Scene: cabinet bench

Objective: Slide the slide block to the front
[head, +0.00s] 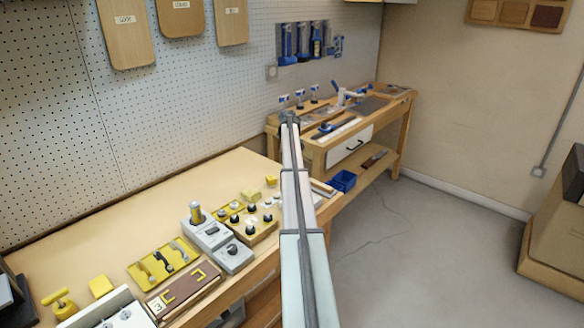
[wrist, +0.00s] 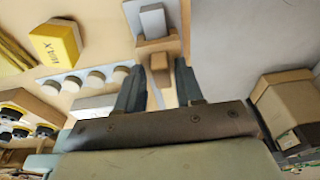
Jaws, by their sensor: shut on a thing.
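A small brown wooden block (wrist: 159,64), which looks like the slide block, shows in the wrist view between the two dark fingers of my gripper (wrist: 160,75). The fingers are shut on it, one on each side. A pale narrow strip runs down from the block between the fingers. A grey upright block (wrist: 152,21) on a brown base stands just beyond it. In the head view my own arm covers the gripper and the slide block.
A yellow block with dark lettering (wrist: 57,43) and a row of white knobs (wrist: 88,80) lie left of the gripper. Black knobs (wrist: 14,116) are farther left. A brown box-like object (wrist: 286,101) is at right. The head view shows a second bench (head: 400,100) behind.

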